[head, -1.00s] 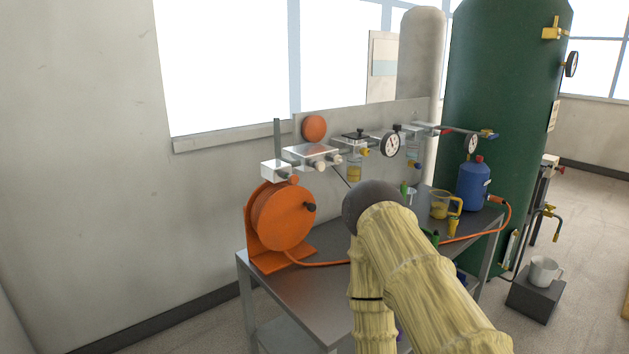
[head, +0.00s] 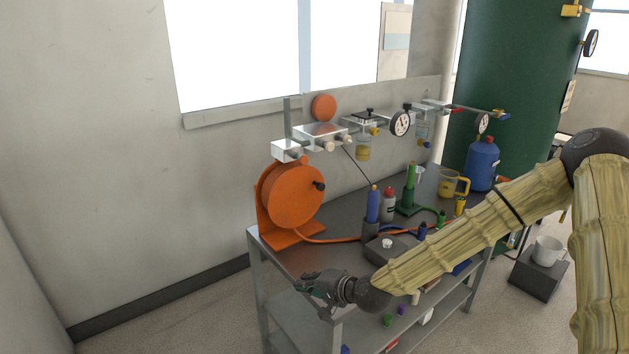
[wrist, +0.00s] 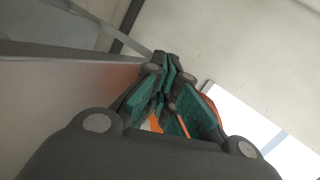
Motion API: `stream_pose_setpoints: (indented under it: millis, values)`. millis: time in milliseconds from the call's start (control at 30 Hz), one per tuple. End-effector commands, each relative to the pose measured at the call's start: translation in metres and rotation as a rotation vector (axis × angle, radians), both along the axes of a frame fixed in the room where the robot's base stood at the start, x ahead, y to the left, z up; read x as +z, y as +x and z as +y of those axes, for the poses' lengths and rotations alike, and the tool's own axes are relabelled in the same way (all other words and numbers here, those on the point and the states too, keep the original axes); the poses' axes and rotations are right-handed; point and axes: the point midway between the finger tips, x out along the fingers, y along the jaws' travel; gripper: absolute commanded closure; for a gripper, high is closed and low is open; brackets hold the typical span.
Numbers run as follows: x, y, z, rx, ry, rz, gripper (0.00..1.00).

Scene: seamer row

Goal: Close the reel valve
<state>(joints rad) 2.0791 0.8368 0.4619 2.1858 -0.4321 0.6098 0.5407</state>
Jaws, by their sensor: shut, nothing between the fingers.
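The orange hose reel (head: 291,197) stands on the left end of the metal bench, with an orange hose running from it. My gripper (head: 312,284) is shut and empty at the bench's front left edge, below and in front of the reel. In the wrist view its green-padded fingers (wrist: 167,78) are close together, with parts of the orange reel (wrist: 211,98) showing behind them.
The bench (head: 285,262) carries bottles, a yellow jug (head: 449,184) and a blue container (head: 482,164). A green tank (head: 510,80) stands at right. Floor left of the bench is clear.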

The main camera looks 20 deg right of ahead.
Motion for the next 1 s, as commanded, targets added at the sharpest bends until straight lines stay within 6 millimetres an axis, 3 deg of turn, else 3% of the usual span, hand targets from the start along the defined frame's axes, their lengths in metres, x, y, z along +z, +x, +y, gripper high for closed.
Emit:
stream_pose_setpoints:
  millis: [33, 300, 500, 700, 1000]
  values:
    - [0.029, 0.016, -0.013, -0.031, 0.038, -0.04, 1.0]
    - [0.158, 0.073, -0.083, -0.161, 0.225, -0.226, 1.0]
    - [0.221, 0.089, -0.126, -0.218, 0.311, -0.319, 1.0]
    - [0.243, 0.094, -0.141, -0.237, 0.341, -0.35, 1.0]
    - [0.244, 0.119, -0.13, -0.234, 0.338, -0.349, 1.0]
